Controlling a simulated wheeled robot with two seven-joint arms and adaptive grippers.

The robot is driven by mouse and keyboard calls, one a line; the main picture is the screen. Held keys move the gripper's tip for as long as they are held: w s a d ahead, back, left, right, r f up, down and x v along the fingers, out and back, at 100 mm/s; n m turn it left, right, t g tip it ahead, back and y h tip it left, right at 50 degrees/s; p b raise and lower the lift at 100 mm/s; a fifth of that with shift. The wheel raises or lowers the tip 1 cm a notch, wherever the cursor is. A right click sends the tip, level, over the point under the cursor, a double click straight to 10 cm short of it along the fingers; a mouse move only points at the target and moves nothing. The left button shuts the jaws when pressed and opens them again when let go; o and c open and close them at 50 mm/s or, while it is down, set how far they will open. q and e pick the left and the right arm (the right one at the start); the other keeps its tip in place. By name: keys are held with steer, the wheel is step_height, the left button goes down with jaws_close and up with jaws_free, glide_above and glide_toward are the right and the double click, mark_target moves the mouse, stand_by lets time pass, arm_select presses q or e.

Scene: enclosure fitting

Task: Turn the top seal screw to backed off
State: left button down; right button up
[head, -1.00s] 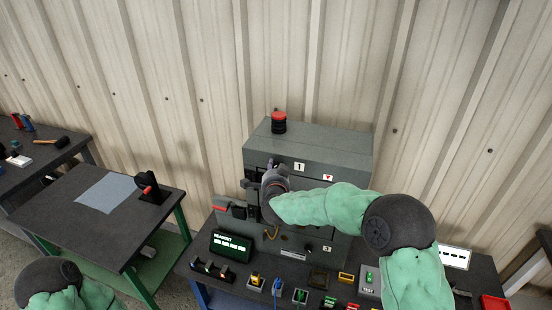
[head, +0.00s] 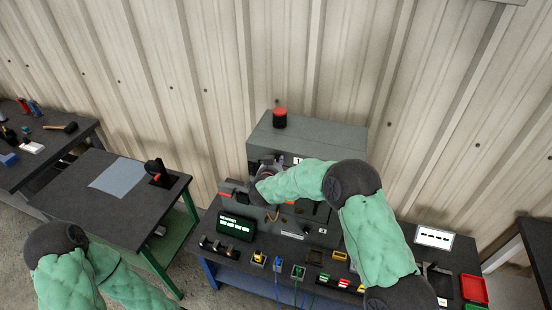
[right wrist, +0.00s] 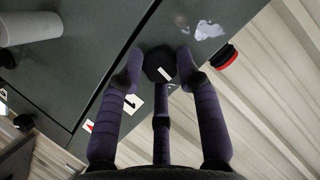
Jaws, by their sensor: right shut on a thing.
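The grey enclosure (head: 315,135) stands on the dark bench against the wall. In the right wrist view, my right gripper (right wrist: 160,66) has its dark, padded fingers closed on opposite sides of a black knob with a white mark, which I take to be the top seal screw (right wrist: 163,74). In the head view, my right gripper (head: 268,172) is at the enclosure's upper front, and my green-sleeved forearm hides the screw and much of the front. My left arm shows at the lower left, but its gripper is not in view.
A red-capped black beacon (head: 280,119) stands on the enclosure's top. The readout box (head: 235,228) and several small coloured parts line the bench front. A small screen (head: 434,236) and red tray (head: 474,289) are at right. A side table (head: 80,200) with a blue-grey sheet stands left.

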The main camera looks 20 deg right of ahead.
steer(key=shift+a, duration=0.2)
stand_by(0.4)
steer(key=o, duration=1.1)
steer(key=shift+f, duration=0.1)
steer(key=shift+w+a, duration=0.1)
steer(key=v, duration=1.2)
